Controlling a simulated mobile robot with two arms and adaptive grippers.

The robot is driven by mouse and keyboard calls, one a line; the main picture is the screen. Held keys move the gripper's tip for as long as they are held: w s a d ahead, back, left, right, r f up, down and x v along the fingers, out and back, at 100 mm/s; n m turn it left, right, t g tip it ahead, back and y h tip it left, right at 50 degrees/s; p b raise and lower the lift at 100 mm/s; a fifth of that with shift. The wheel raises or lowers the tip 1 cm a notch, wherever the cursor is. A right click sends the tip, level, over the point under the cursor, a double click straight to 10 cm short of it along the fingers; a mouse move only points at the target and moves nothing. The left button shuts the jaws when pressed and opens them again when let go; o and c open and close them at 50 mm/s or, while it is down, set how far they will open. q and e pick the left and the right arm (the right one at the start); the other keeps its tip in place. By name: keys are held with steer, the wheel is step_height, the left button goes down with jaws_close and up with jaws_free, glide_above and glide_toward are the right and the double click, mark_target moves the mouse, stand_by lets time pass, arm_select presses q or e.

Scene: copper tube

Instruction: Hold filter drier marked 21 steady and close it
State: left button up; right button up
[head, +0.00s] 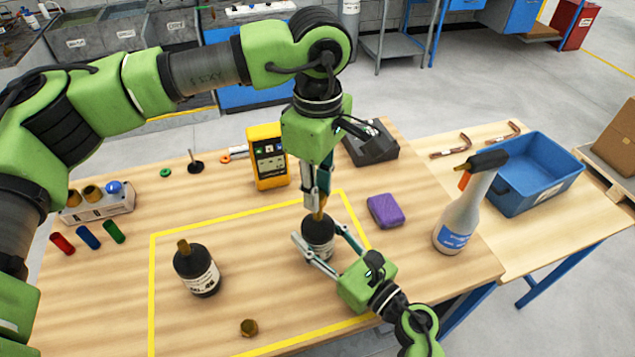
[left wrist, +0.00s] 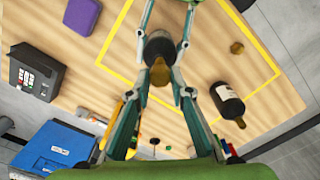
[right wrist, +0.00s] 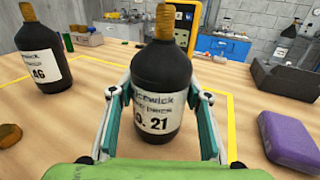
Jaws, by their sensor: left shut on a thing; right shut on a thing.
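The filter drier marked 21 (head: 318,240) is a dark bottle with a white label, upright inside the yellow outline. Its number reads clearly in the right wrist view (right wrist: 154,110). My right gripper (head: 319,234) is shut on its body from the front, one finger on each side. A brass cap (right wrist: 164,20) sits at its top; the join is too small to judge. My left gripper (head: 317,203) points down from above, its fingers shut on this brass cap, which also shows between the fingertips in the left wrist view (left wrist: 159,72).
A second dark bottle marked 46 (head: 197,272), brass-topped, stands left. A loose brass cap (head: 249,327) lies near the front. A purple block (head: 385,210), yellow meter (head: 268,157), spray bottle (head: 462,215) and blue bin (head: 535,175) stand around.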

mark_target(318, 233)
stand_by(0.4)
arm_select(q)
steer(key=shift+f, duration=0.85)
steer(key=shift+f, duration=0.6)
steer(key=m, duration=1.2)
steer(key=shift+m, duration=0.4)
steer(key=m, duration=1)
steer(key=shift+m, duration=0.3)
steer(key=o, duration=0.9)
